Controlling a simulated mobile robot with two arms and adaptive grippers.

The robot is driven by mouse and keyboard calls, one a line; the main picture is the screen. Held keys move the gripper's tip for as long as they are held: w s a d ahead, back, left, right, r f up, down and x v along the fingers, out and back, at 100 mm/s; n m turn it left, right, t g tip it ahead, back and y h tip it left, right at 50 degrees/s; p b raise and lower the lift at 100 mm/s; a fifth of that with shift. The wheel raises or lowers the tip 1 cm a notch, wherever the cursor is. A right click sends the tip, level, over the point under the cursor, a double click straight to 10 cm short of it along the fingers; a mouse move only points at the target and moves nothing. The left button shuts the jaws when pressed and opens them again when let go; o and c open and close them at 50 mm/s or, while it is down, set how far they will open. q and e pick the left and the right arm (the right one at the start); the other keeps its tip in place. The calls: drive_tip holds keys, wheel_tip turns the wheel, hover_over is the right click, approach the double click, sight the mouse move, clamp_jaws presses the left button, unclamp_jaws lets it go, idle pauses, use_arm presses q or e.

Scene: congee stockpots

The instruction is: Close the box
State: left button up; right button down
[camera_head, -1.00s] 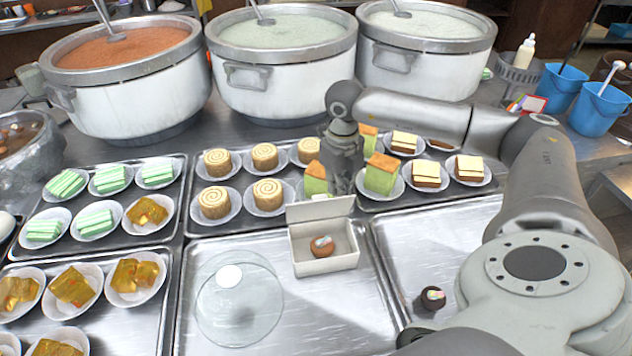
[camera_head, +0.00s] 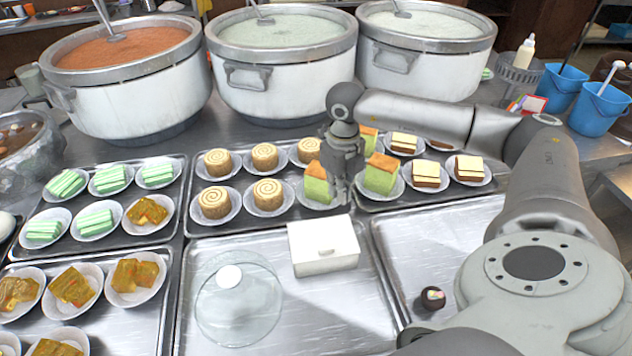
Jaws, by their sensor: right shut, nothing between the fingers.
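The white box (camera_head: 322,247) sits on the metal tray in the middle. Its lid lies flat over the top, and the inside is hidden. My right gripper (camera_head: 342,198) hangs just behind the box's back edge, in front of the green cake slices. It is shut with nothing in it. My left gripper is not in view.
A glass lid (camera_head: 238,312) with a white knob lies left of the box on the same tray (camera_head: 215,249). A small dark round sweet (camera_head: 433,298) lies on the right tray. Plated cakes fill the trays behind and left. Large stockpots (camera_head: 285,75) stand at the back.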

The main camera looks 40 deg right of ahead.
drive_tip(key=shift+w, duration=0.1)
drive_tip(key=shift+w+d, duration=0.5)
drive_tip(key=shift+w, duration=0.35)
drive_tip(key=shift+w+d, duration=0.45)
drive_tip(key=shift+w, duration=0.4)
wheel_tip(320, 180, up, 8)
drive_tip(key=p, duration=0.5)
drive_tip(key=shift+s+f, duration=0.1)
drive_tip(key=shift+s, duration=0.05)
